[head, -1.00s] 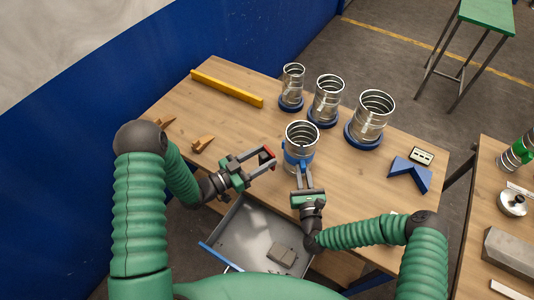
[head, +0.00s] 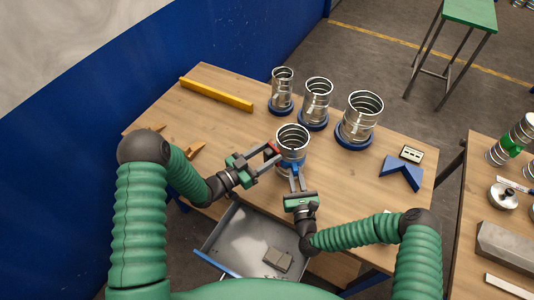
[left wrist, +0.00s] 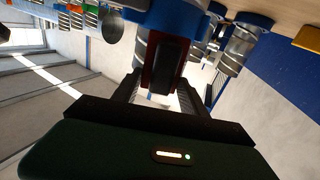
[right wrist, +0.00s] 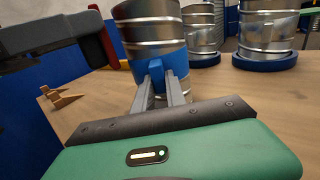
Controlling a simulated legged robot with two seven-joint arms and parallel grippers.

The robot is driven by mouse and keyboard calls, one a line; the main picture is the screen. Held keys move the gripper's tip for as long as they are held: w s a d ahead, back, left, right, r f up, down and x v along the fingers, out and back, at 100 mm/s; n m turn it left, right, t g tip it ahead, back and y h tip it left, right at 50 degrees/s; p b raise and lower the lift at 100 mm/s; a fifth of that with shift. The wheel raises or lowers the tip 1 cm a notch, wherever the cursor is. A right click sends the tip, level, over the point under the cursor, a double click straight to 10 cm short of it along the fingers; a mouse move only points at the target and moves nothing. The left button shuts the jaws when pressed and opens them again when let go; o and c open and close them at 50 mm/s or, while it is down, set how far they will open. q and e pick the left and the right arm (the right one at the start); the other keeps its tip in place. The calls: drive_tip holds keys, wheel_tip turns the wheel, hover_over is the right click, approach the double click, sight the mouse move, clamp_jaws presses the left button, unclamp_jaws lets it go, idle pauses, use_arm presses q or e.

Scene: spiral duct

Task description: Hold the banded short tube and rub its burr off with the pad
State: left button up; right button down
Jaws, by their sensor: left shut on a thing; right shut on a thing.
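The banded short tube (head: 292,138) is silver with a blue band (right wrist: 172,77) and stands upright near the table's front edge. My right gripper (head: 296,180) is shut on the band from the front. My left gripper (head: 268,158) is shut on the pad (left wrist: 166,65), a dark block with a red layer, at the tube's left side. The pad also shows in the right wrist view (right wrist: 104,45), close beside the tube wall; I cannot tell whether it touches. No burr can be made out.
Three silver tubes on blue bases stand behind, the nearest being the large one (head: 362,115). A yellow bar (head: 216,95) lies back left. A blue V-shaped block (head: 401,172) lies right. An open drawer (head: 240,242) with grey blocks sits below the front edge.

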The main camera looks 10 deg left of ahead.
sight(273, 148)
use_arm(q)
drive_tip(key=shift+x, duration=1.05)
drive_tip(key=shift+s+r, duration=0.1)
drive_tip(key=shift+r, duration=1.9)
drive_tip(key=shift+d+f, duration=0.15)
drive_tip(key=shift+f, duration=1.9)
use_arm(e)
drive_tip(key=shift+s+a, duration=0.1)
drive_tip(key=shift+a, duration=0.1)
use_arm(q)
drive_tip(key=shift+v, duration=2.95)
use_arm(e)
drive_tip(key=shift+d, duration=0.15)
